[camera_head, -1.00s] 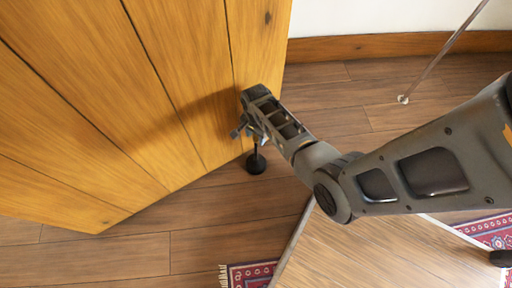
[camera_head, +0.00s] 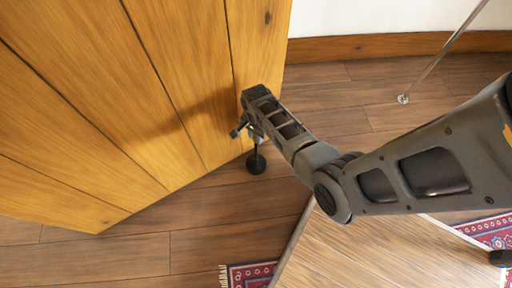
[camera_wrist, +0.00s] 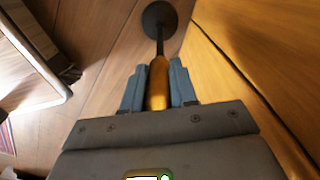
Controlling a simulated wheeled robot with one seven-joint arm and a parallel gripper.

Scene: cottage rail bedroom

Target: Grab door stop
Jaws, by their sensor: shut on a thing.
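The door stop (camera_head: 256,163) shows in the head view as a dark round base with a thin stem, at the lower right edge of the wooden door. In the wrist view, the door stop (camera_wrist: 159,77) has a wooden-coloured handle, a thin dark stem and a dark round disc at its far end. My gripper (camera_wrist: 158,82) is shut on the handle, with one blue-grey finger on each side. In the head view my gripper (camera_head: 252,130) is partly hidden by my own wrist. I cannot tell whether the disc touches the floor.
The wooden door (camera_head: 110,90) stands close on the left of my gripper. A red patterned rug (camera_head: 252,274) and a wooden-topped piece (camera_head: 350,250) are at the lower right. A thin rod (camera_head: 440,50) meets the floor near the wall. Bare floor (camera_head: 205,245) lies in front of the door.

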